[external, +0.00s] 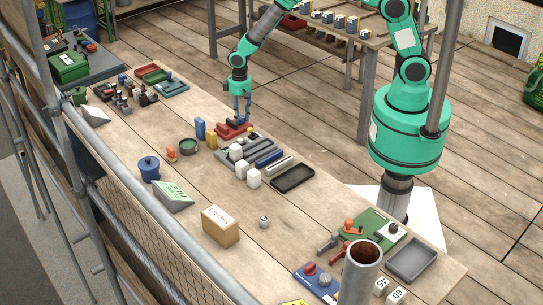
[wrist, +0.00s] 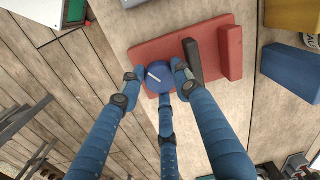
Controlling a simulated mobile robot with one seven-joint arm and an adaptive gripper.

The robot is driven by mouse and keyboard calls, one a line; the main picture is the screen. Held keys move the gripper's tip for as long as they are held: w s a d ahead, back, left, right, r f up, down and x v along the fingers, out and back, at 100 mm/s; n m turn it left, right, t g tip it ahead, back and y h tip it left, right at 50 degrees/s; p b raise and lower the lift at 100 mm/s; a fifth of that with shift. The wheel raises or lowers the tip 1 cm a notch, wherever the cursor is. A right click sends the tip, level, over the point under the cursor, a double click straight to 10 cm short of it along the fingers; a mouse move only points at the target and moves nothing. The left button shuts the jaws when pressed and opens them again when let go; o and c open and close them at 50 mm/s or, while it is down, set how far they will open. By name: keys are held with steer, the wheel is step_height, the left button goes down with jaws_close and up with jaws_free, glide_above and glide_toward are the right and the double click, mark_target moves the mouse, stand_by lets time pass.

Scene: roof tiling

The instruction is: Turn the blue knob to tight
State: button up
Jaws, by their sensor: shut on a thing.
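The blue knob (wrist: 158,77) sits on a flat red base (wrist: 150,52) in the wrist view. A short white mark on its top runs diagonally. The fingers of my gripper (wrist: 157,85) are closed around the knob from several sides, with the tips at its rim. In the external view my gripper (external: 240,118) reaches straight down to the red base (external: 232,131) on the workbench. There the knob is too small and covered to make out. A dark grey block (wrist: 192,60) and a raised red block (wrist: 231,53) stand on the base beside the knob.
A blue block (external: 200,128) and an ochre block (external: 212,139) stand close to the red base. Bare bench lies around the cardboard box (external: 220,227).

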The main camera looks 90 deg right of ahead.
mark_target(241, 117)
steer(key=shift+m, duration=0.4)
steer(key=o, duration=0.9)
steer(key=shift+s, duration=0.1)
steer(key=shift+c, duration=0.2)
steer(key=shift+r, duration=0.15)
step_height(241, 117, up, 12)
steer(key=shift+d, duration=0.15)
